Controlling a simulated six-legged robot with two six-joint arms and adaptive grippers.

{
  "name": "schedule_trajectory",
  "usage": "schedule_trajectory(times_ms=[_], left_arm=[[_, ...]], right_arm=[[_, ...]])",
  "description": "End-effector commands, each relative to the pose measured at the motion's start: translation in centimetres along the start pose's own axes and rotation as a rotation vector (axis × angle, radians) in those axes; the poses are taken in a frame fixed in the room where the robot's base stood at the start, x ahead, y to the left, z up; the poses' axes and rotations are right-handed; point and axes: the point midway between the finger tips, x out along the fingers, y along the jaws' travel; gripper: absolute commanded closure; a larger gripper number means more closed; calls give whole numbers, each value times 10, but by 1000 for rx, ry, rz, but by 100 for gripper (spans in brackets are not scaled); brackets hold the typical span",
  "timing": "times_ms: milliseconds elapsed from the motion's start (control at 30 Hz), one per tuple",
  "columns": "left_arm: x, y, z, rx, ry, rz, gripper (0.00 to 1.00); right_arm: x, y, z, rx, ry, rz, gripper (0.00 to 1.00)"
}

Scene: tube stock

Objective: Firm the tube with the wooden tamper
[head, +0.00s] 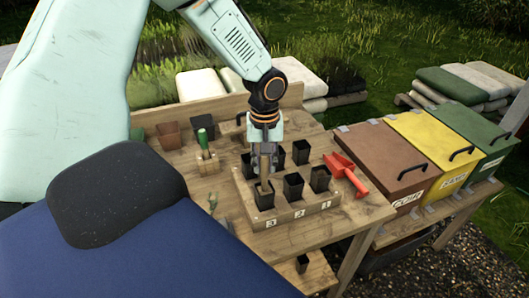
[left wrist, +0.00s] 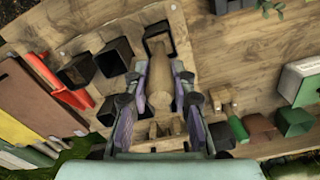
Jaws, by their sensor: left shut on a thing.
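My left gripper (head: 265,148) points down over the numbered wooden tray and is shut on the wooden tamper (head: 264,170). The tamper stands upright, its lower end at the mouth of the black square tube (head: 264,199) above number 3; how deep it reaches is hidden. In the left wrist view, the gripper's fingers (left wrist: 160,95) close on both sides of the pale tamper (left wrist: 160,72), with the tube (left wrist: 157,32) just beyond its end. My right gripper is not in view.
The tray (head: 285,215) holds several other black tubes, including those by 2 (head: 293,186) and 1 (head: 320,178). A red scoop (head: 343,172) lies right of it. A green-handled tool (head: 204,140) stands left. Brown (head: 380,160), yellow and green lidded bins stand at right.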

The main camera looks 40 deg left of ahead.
Motion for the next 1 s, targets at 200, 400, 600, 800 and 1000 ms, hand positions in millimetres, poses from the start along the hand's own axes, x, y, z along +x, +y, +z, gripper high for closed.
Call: schedule_trajectory(times_ms=[200,400,600,800,1000], left_arm=[[2,-1,2,0,-6,-3,100],[-4,-1,2,0,-5,-2,100],[-15,-1,1,0,-4,-2,100],[-26,0,1,0,-2,0,100],[-36,0,0,0,-1,0,100]], right_arm=[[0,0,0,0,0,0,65],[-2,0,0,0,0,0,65],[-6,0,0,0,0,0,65],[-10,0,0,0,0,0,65],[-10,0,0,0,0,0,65]])
